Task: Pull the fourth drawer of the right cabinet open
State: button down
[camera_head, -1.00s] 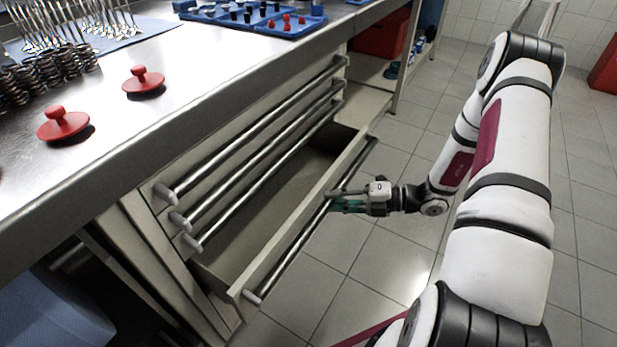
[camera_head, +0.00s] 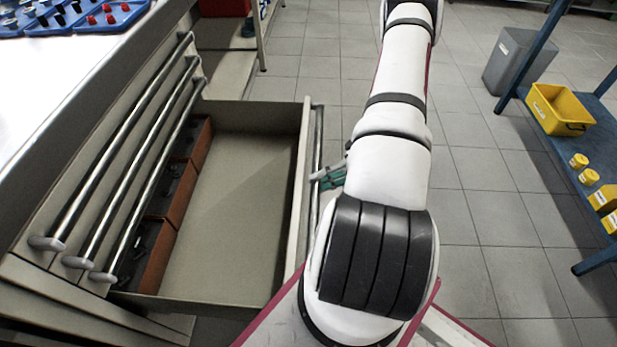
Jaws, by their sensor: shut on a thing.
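The fourth drawer (camera_head: 228,215) of the cabinet is pulled well out. Its beige floor is mostly bare, with several brown-orange boxes (camera_head: 160,245) with dark tops along its inner side by the cabinet. The drawer's long bar handle (camera_head: 316,150) runs along its front panel. My gripper (camera_head: 319,175) is at this handle, shut on it about midway along.
The steel worktop (camera_head: 60,100) is at the left, with a blue tray (camera_head: 75,18) at the back. A blue-framed shelf (camera_head: 575,160) with a yellow bin (camera_head: 558,108) and a grey waste bin (camera_head: 521,68) stand at the right. Tiled floor between is free.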

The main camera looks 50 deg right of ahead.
jog(key=shift+d, duration=0.1)
jog(key=c, duration=1.4)
grip_release()
jog(key=v, duration=1.2)
jog(key=shift+s+r, duration=0.1)
